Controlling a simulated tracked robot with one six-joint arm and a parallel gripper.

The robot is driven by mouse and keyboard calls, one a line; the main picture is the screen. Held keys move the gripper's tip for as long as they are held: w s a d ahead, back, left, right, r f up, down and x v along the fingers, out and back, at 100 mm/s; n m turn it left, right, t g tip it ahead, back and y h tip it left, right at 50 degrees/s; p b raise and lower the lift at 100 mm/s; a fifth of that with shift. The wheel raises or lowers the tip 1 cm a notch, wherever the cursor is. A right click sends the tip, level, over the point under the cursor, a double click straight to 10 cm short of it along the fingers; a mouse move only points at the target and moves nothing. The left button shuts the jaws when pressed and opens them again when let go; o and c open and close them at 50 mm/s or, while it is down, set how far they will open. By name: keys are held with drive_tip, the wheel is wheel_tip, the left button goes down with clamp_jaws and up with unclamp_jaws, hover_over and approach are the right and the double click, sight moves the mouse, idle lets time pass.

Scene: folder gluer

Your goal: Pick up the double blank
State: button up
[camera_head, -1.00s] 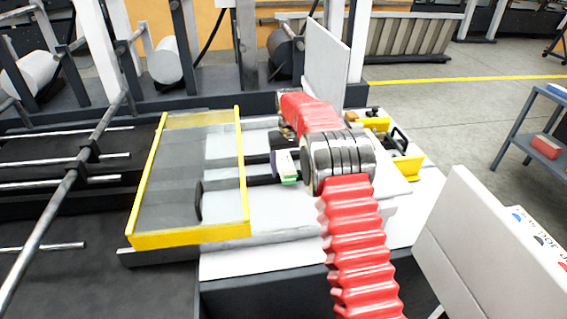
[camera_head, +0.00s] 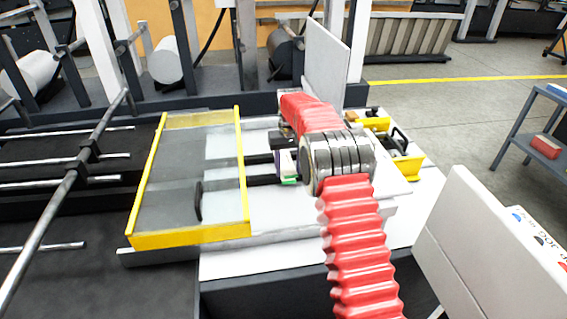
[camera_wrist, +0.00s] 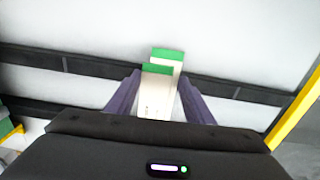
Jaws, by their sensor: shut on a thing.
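The double blank (camera_wrist: 158,100) shows in the wrist view as two white pieces with green ends, one overlapping the other and slightly offset. My gripper (camera_wrist: 160,76) has its purple fingers on either side of the blank, shut on it. A dark belt rail runs behind the blank's green ends. In the head view, the white and green blank (camera_head: 289,170) shows small at the end of my arm, beside the yellow-framed guard; my wrist hides part of it. I cannot tell whether it still touches the surface below.
A yellow-framed clear guard (camera_head: 241,170) stands just left of my gripper. A tall white panel (camera_head: 327,62) rises behind my arm. A yellow tray (camera_head: 405,168) with tools lies to the right. A pale panel (camera_head: 470,230) stands at the front right.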

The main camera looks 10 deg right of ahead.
wheel_tip(320, 180, up, 10)
idle(0.8)
drive_tip(key=shift+s, duration=0.1)
idle(0.4)
